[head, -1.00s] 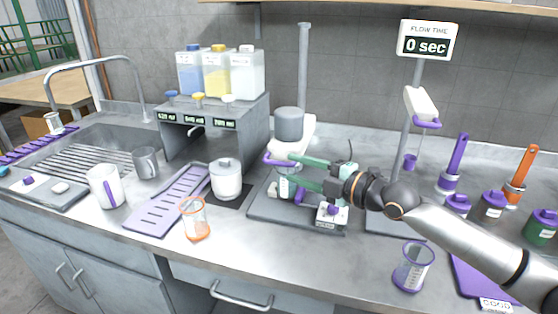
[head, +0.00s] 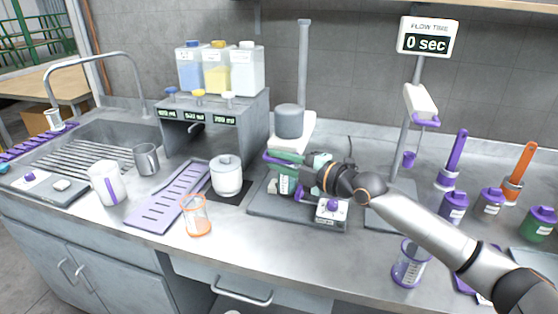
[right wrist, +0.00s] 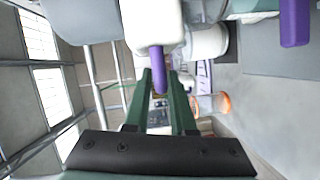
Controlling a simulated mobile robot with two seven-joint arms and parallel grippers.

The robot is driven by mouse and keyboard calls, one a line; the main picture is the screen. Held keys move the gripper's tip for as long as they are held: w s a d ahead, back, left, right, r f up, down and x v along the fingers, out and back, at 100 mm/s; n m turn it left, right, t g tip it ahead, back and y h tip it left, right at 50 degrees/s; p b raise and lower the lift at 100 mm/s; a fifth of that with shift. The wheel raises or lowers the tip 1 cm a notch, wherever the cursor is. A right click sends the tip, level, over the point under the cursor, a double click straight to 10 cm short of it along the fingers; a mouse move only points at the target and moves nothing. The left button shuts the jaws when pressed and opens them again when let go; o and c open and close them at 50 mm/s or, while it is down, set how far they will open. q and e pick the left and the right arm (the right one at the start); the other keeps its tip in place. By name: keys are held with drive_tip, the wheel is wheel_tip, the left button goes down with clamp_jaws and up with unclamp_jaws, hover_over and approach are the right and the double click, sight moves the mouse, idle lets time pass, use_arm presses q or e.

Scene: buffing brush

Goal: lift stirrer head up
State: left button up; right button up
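The stirrer stands mid-counter, with a grey cylindrical motor (head: 289,121) on its white stirrer head (head: 297,133), low in front of a tall grey pole (head: 303,65). A purple handle (head: 284,158) juts from the head's front. My right gripper (head: 283,170) is at the handle, its green fingers reaching in from the right. In the right wrist view, the purple handle (right wrist: 158,72) lies between the tips of the fingers, which stand apart; contact is not clear. My left gripper is not in view.
The stirrer's base has a control box (head: 331,210) under my right wrist. To the left are a white lidded pot (head: 226,176), an orange-rimmed beaker (head: 196,216) and a purple rack (head: 168,200). A purple-rimmed beaker (head: 409,265) stands front right. A flow stand (head: 406,140) rises behind my arm.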

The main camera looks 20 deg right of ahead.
clamp_jaws()
idle(1.0)
